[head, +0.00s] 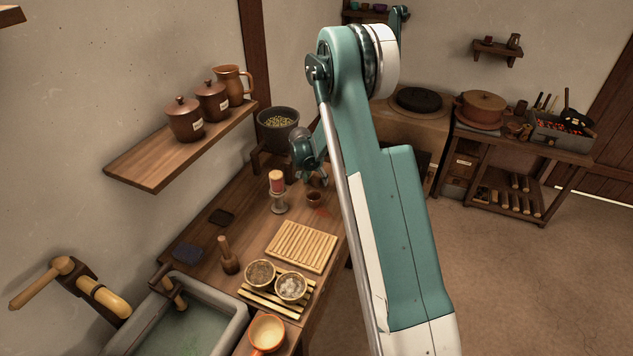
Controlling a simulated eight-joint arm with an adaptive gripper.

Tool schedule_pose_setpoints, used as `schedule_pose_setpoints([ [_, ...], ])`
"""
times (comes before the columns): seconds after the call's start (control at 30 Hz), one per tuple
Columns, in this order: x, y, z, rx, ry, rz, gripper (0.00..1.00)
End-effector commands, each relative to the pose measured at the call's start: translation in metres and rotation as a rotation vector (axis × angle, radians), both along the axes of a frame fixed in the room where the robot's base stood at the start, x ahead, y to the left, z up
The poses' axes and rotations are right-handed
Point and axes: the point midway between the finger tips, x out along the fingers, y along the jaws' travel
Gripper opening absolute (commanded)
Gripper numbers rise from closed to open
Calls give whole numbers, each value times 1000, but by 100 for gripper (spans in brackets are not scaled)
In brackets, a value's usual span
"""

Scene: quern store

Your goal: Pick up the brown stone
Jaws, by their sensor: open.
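My gripper (314,172) is partly visible at the far end of the wooden counter, beside my raised arm. It is open, small in the picture and partly covered by the arm. I cannot clearly pick out a brown stone. A small rounded grey-brown shape (299,134) shows right beside the gripper; I cannot tell whether it is a stone or part of my gripper. A small brown cup (314,199) stands just below the gripper in the picture.
A dark pot (278,124) stands behind. A shelf (150,165) juts out left. The floor (540,270) is clear.

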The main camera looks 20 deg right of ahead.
Motion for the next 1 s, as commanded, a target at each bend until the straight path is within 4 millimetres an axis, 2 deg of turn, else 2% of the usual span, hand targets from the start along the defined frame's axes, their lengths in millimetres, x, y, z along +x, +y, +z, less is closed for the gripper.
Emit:
schedule_pose_setpoints([
  [0.33,0,0,0,0,0,0,48],
  [0.6,0,0,0,0,0,0,14],
  [1.0,0,0,5,0,0,0,13],
])
